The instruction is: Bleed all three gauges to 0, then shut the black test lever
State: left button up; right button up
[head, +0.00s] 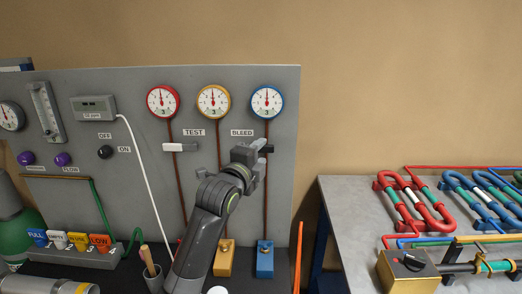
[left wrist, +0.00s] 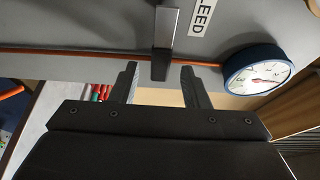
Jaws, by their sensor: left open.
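Three round gauges hang on the grey panel: red-rimmed (head: 162,101), yellow-rimmed (head: 213,101) and blue-rimmed (head: 267,102). Their needles are too small to read surely. The blue-rimmed gauge also shows in the left wrist view (left wrist: 257,70). A pale-handled lever (head: 178,147) lies level under the TEST label. In the left wrist view a grey lever bar (left wrist: 166,42) reaches between the open fingers (left wrist: 160,74); contact cannot be told. My right gripper is out of view.
Yellow (head: 224,261) and blue (head: 265,262) blocks stand at the pipes' lower ends. A black OFF/ON knob (head: 105,152) is at left. A grey table (head: 350,205) with coloured coils is at right.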

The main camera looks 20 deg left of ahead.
pick_arm(q)
jog(key=shift+w+d, duration=0.1)
jog(key=shift+w, duration=0.5)
jog(key=shift+c, duration=0.3)
grip_shut()
